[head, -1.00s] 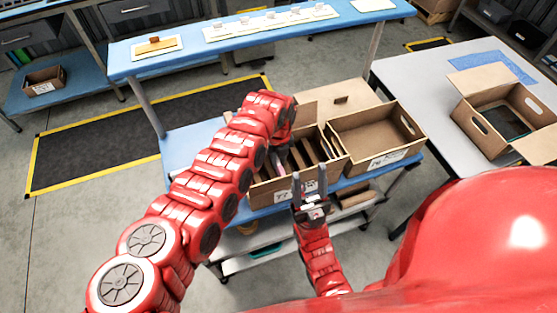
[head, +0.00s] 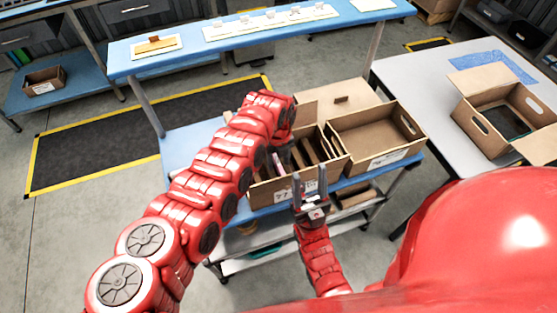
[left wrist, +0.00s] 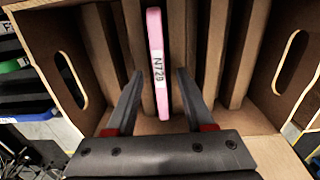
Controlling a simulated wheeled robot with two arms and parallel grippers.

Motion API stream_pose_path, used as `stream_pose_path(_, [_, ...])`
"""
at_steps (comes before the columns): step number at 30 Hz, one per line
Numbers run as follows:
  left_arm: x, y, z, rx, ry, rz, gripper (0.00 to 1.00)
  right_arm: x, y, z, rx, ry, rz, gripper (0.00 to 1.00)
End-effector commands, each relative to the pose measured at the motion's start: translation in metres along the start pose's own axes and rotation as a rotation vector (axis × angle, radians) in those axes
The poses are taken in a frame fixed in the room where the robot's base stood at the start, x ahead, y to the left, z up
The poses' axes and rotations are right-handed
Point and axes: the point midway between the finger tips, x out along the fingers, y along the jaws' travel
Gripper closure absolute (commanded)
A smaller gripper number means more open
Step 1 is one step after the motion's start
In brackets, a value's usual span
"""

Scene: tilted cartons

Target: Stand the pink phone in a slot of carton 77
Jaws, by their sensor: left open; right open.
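The pink phone (left wrist: 155,45), with a white label reading N723, stands on edge in a slot between brown dividers of carton 77 (head: 262,193). Its pink edge also shows in the head view (head: 278,164). My left gripper (left wrist: 158,72) is open over the carton, with one finger on each side of the phone and visible gaps between. In the head view my left arm partly hides the carton. My right gripper (head: 311,182) is open and empty at the front of the carton, covering part of its label.
An open, empty-looking carton (head: 372,135) stands right of carton 77 on the blue cart. Another open carton (head: 505,108) is on the grey table (head: 420,75) at right. A blue shelf (head: 190,62) with trays runs behind.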

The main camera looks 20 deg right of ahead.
Motion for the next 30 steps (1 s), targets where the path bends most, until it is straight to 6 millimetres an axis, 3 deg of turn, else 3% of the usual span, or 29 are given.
stream_pose_path(5, [-0.001, 0.000, 0.000, -0.001, 0.000, 0.000, 0.47, 0.000, 0.000, 0.000, 0.000, 0.000, 0.000, 0.50])
stream_pose_path(11, [-0.022, 0.000, 0.002, -0.001, -0.004, -0.004, 0.47, -0.002, 0.000, 0.000, 0.000, 0.000, 0.000, 0.50])
stream_pose_path(24, [-0.132, 0.000, 0.002, -0.001, -0.008, -0.002, 0.47, -0.039, -0.002, 0.006, 0.000, 0.000, 0.000, 0.50])
stream_pose_path(30, [-0.164, 0.000, 0.001, 0.000, -0.003, 0.001, 0.47, -0.046, -0.002, 0.008, 0.000, 0.000, 0.000, 0.50])
